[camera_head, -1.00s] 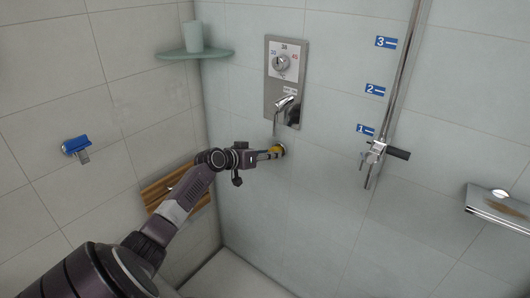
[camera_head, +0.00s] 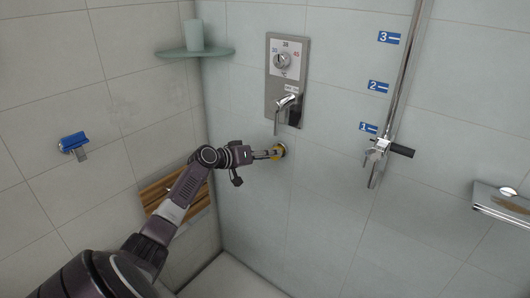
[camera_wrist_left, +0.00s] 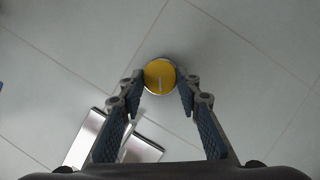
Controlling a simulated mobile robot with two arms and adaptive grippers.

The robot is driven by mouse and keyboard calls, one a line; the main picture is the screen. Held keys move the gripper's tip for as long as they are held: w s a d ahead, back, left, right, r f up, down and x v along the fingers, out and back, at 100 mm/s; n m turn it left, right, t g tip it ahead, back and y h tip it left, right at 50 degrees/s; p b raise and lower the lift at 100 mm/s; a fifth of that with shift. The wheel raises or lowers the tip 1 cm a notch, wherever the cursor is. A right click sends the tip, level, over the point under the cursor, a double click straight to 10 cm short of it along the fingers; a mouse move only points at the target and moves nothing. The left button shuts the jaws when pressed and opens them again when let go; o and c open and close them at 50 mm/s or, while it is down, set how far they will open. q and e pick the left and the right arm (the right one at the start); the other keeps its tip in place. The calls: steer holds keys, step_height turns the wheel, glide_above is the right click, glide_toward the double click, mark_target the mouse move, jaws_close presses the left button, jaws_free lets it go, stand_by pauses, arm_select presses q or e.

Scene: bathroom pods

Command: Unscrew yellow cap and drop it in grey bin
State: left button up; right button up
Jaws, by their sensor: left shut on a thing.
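The yellow cap (camera_wrist_left: 160,75) is a round disc with a short line mark on its face. It sits in a metal ring on the tiled wall, below the shower mixer; in the head view only a bit of yellow (camera_head: 275,154) shows. My left gripper (camera_head: 272,154) reaches to it from the left. In the left wrist view the left gripper's fingers (camera_wrist_left: 160,82) are shut on the cap from both sides. My right gripper is not in view. I see no grey bin in these frames.
The metal mixer panel (camera_head: 287,82) with its lever is just above the cap. A wooden seat (camera_head: 160,191) is on the left wall behind my arm. A corner shelf (camera_head: 190,52) holds a cup (camera_head: 194,34). A shower rail (camera_head: 398,90) and a metal shelf (camera_head: 503,201) are at right.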

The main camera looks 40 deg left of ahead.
arm_select(q)
steer(key=shift+d+f, duration=0.2)
steer(key=shift+d, duration=0.1)
steer(key=shift+a+f+n+t+h+b, duration=0.1)
steer(key=shift+n+t+h+b, duration=0.2)
steer(key=shift+n+h+b, duration=0.7)
steer(key=shift+y, duration=0.3)
steer(key=n+t+h+b, duration=0.1)
steer(key=n+b, duration=0.1)
steer(key=n, duration=0.1)
steer(key=shift+s+f, duration=0.1)
steer(key=shift+f, duration=0.05)
steer(key=shift+b, duration=0.3)
